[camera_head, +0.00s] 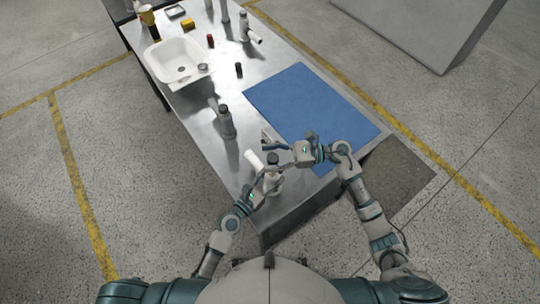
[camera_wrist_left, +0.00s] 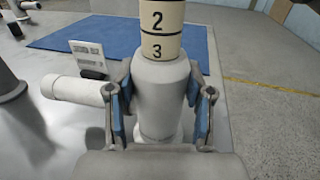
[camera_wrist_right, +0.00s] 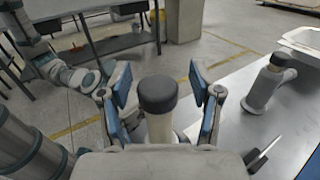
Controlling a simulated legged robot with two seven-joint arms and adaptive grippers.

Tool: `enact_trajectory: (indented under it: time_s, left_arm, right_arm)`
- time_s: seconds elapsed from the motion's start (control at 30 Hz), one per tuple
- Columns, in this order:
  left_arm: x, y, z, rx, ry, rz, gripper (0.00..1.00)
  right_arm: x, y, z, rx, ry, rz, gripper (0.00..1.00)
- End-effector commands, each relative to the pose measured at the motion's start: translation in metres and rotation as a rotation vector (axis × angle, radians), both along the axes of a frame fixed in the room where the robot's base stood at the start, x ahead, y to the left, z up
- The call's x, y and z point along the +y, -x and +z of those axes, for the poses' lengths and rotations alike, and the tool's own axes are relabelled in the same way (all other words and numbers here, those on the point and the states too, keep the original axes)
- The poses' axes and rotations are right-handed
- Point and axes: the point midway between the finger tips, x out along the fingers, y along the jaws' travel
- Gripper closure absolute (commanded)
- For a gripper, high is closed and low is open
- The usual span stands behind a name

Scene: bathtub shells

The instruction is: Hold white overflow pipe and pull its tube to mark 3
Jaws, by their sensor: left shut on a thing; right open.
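The white overflow pipe (camera_wrist_left: 160,92) stands upright with a side outlet (camera_wrist_left: 75,90) pointing left in the left wrist view. My left gripper (camera_wrist_left: 160,105) is shut around its body. A cream tube (camera_wrist_left: 160,25) rises from the body, with marks 2 and 3 showing; the 3 is just above the body's top. The tube's dark cap (camera_wrist_right: 157,93) is between the open fingers of my right gripper (camera_wrist_right: 160,100), with gaps visible on both sides. In the head view the pipe (camera_head: 271,178) is near the table's front end, with both grippers close around it.
A blue mat (camera_head: 310,103) covers the table's right side. A small upright plate (camera_wrist_left: 88,58) stands behind the pipe. Another grey pipe (camera_head: 226,122) stands farther back, before a white basin (camera_head: 176,62). Several small items and fittings lie toward the far end.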

Motion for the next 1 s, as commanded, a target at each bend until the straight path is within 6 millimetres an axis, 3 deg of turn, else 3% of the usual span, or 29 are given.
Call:
enact_trajectory:
  time_s: [0.17,0.4,0.6,1.0]
  left_arm:
    - [0.001,-0.001,-0.001,0.001,-0.001,0.002,0.89]
    - [0.001,-0.001,-0.001,0.001,-0.001,0.002,0.89]
    - [0.001,-0.001,0.0,0.001,-0.001,0.002,0.89]
    - [0.001,0.0,0.0,0.0,0.0,0.002,0.89]
  right_arm:
    - [-0.026,-0.003,-0.001,0.001,0.003,-0.003,0.36]
    - [-0.08,-0.008,-0.002,0.002,0.003,-0.004,0.36]
    - [-0.11,-0.012,-0.002,0.001,0.001,-0.004,0.36]
    - [-0.118,-0.012,-0.001,-0.001,0.0,-0.002,0.36]
